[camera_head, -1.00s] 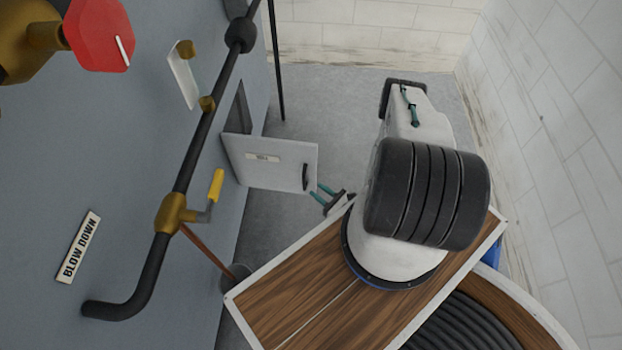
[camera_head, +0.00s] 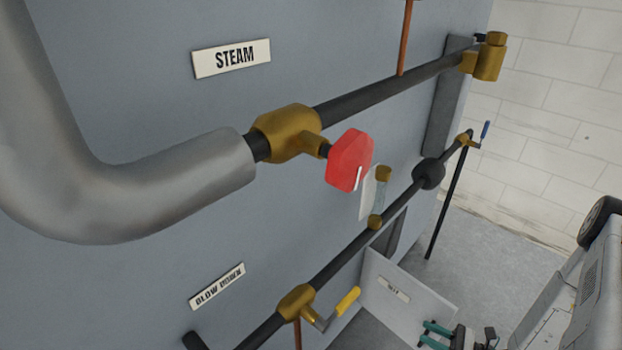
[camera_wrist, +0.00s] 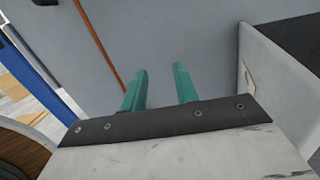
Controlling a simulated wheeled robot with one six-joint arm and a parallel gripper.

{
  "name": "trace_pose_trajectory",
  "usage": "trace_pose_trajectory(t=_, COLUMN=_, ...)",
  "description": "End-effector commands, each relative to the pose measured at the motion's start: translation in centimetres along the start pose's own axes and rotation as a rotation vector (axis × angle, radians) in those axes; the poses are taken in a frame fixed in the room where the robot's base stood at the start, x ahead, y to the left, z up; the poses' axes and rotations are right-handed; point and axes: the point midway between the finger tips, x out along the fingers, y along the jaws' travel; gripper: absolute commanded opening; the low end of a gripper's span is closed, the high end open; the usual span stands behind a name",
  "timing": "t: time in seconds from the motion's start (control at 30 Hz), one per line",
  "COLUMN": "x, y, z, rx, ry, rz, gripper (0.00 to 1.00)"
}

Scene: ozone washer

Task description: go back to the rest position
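My gripper (camera_head: 436,337) shows at the bottom right of the head view, cut off by the frame edge, near the open hatch door (camera_head: 408,308). In the wrist view, the two teal fingers of my gripper (camera_wrist: 162,88) stand apart with nothing between them. Behind them is the grey panel (camera_wrist: 190,40), and a pale plate that looks like the hatch door (camera_wrist: 272,80) stands to their right. My arm is only partly visible at the right of the head view.
The grey machine wall (camera_head: 150,130) carries a red valve knob (camera_head: 349,160), a yellow-handled valve (camera_head: 346,303) and black pipes. A thick grey pipe (camera_head: 150,195) is at the left. Grey floor (camera_head: 490,250) is clear between the machine and the tiled wall (camera_head: 560,110).

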Motion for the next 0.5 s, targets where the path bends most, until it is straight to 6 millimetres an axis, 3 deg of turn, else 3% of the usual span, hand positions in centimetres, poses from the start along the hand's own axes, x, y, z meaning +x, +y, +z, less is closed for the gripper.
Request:
trace_pose_trajectory(t=0.03, x=0.3, y=-0.2, z=2.4, rx=-0.032, ry=0.020, rz=0.081, gripper=0.30)
trace_pose_trajectory(t=0.1, x=0.7, y=0.0, z=5.0, rx=-0.065, ry=0.049, rz=0.188, gripper=0.30)
trace_pose_trajectory(t=0.5, x=1.8, y=3.1, z=18.5, rx=-0.305, ry=0.274, rz=0.737, gripper=0.30)
